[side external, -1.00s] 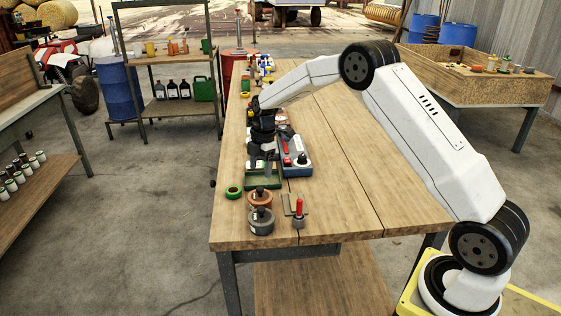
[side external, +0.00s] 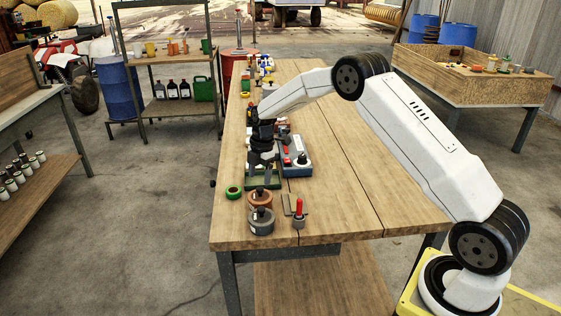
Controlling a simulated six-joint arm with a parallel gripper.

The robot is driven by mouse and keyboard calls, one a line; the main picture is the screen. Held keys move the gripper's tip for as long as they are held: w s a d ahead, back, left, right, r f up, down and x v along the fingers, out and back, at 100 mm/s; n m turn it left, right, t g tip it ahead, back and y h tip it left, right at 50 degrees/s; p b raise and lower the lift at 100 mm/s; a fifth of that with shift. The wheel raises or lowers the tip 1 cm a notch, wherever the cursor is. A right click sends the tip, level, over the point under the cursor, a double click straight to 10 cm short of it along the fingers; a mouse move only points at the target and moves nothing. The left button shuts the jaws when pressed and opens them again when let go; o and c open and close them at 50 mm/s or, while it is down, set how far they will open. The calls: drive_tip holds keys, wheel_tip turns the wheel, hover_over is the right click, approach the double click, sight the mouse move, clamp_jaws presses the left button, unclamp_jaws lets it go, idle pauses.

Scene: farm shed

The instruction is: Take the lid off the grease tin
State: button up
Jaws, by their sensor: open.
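Two lidded round tins stand near the bench's front left corner. One is brown (side external: 260,201), with a dark knob on top. The other is grey (side external: 261,226), also with a dark knob, and stands just in front of the brown one. I cannot tell from the picture which is the grease tin. Both lids appear to be on. My gripper (side external: 263,178) is open and points down over the green tray (side external: 275,186), just behind the brown tin. It seems empty. The fingers partly hide the tray, and whether they touch the brown tin's knob is unclear.
A green ring (side external: 234,192) lies left of the brown tin. A red-handled tool (side external: 299,209) stands in a small grey base at the right. The bench's right side (side external: 350,190) is clear.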

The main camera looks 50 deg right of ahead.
sight(260, 188)
drive_tip(key=shift+s+a+f, duration=0.1)
drive_tip(key=shift+a+f, duration=0.1)
drive_tip(key=shift+f, duration=1.05)
drive_tip(key=shift+s+a+f, duration=0.1)
drive_tip(key=shift+a+f, duration=0.05)
drive_tip(key=shift+f, duration=1.1)
clamp_jaws()
